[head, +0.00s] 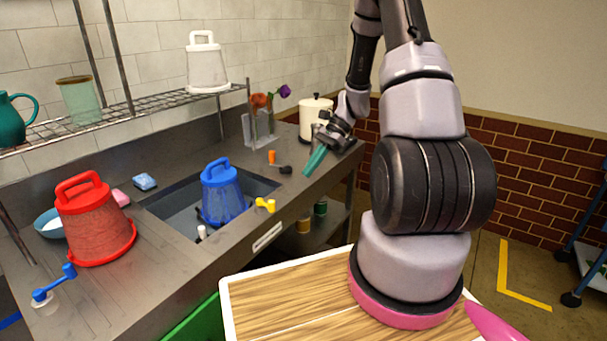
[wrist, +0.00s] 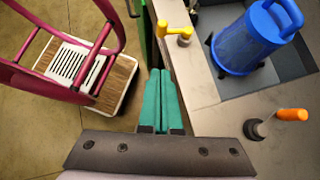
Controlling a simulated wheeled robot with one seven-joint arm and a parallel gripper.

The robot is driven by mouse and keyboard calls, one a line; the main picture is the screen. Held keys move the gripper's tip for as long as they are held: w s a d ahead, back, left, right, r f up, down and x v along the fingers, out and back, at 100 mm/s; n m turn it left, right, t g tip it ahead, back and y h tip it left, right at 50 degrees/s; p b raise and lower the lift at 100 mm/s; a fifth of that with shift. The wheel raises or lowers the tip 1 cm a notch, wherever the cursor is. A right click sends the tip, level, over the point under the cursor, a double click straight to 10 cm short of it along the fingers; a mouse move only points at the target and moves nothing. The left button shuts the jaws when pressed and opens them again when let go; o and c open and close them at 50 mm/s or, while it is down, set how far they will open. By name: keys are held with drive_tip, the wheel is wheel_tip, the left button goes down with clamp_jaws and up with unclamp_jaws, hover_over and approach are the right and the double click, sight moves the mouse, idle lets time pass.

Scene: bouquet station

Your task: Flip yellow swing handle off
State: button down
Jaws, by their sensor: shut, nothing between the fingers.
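The yellow swing handle (head: 266,204) stands on the front edge of the grey counter, just right of the blue bucket-like container. In the wrist view the yellow handle (wrist: 175,31) is beyond my fingertips, near the counter edge, with a knob at its left end and its arm lying roughly across the picture. My gripper (head: 314,161) has teal fingers and is raised to the right of the yellow handle, apart from it. In the wrist view my gripper (wrist: 159,72) is shut with its two fingers together and nothing between them.
A blue container (head: 221,190) stands in the sink (head: 168,208). An orange handle (head: 272,157) is behind the yellow one. A red container (head: 95,225) and a blue handle (head: 54,284) are at left. A white canister (head: 313,118) stands behind my gripper.

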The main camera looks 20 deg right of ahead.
drive_tip(key=s+a+f, duration=0.2)
drive_tip(key=a+f, duration=0.3)
drive_tip(key=a, duration=0.4)
drive_tip(key=shift+s+f, duration=0.3)
drive_tip(key=shift+s, duration=0.05)
